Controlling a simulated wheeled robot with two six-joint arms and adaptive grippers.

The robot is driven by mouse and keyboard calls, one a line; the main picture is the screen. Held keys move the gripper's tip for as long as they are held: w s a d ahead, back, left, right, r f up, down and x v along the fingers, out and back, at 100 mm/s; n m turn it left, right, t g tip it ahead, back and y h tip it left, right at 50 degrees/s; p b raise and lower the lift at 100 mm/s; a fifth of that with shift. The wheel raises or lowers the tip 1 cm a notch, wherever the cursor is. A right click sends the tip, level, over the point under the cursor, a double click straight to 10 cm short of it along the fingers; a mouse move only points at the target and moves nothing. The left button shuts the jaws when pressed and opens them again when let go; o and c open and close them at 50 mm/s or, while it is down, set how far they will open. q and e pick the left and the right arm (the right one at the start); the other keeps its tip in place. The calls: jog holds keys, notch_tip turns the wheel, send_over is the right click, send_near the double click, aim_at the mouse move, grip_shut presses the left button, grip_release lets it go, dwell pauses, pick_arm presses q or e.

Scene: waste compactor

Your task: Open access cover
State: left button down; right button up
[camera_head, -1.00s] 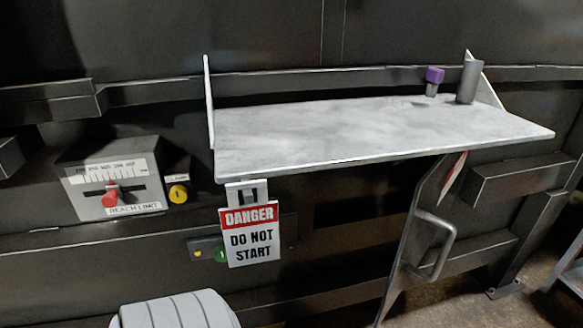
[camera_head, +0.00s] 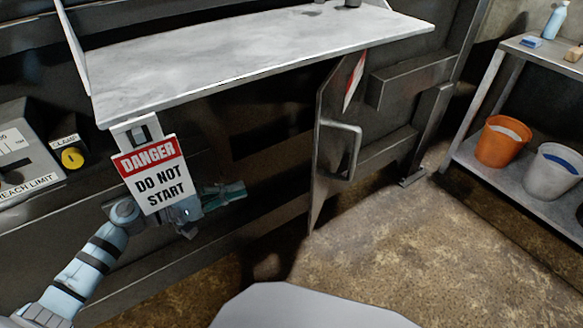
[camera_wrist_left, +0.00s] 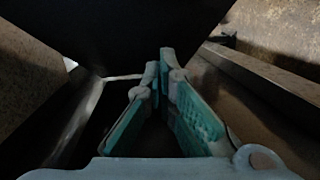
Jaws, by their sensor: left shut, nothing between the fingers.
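The access cover (camera_head: 325,165) is a dark panel with a bar handle (camera_head: 352,150) and a red-white label. It stands swung out from the machine below the shelf's right part, with a dark opening to its left. My left gripper (camera_head: 238,191) is in front of this opening, left of the cover and apart from it, partly behind the danger sign. Its teal fingers meet at the tips in the left wrist view (camera_wrist_left: 160,62) and hold nothing. A dark surface fills the top of that view; I cannot tell which part it is. My right gripper is out of view.
A grey shelf (camera_head: 250,55) juts out above. A danger sign (camera_head: 151,175) hangs under its left end. A control box (camera_head: 25,150) is at left. A rack (camera_head: 470,158) with orange (camera_head: 500,145) and white (camera_head: 553,172) buckets stands right. Floor before the cover is clear.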

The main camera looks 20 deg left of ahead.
pick_arm(q)
notch_tip(320, 180, up, 5)
jog(key=d+h, duration=0.2)
jog(key=w+d, duration=0.5)
jog(key=d, duration=0.6)
jog(key=shift+b, duration=0.3)
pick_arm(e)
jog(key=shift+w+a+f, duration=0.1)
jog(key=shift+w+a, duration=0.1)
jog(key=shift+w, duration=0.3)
pick_arm(q)
jog(key=shift+w+a, duration=0.1)
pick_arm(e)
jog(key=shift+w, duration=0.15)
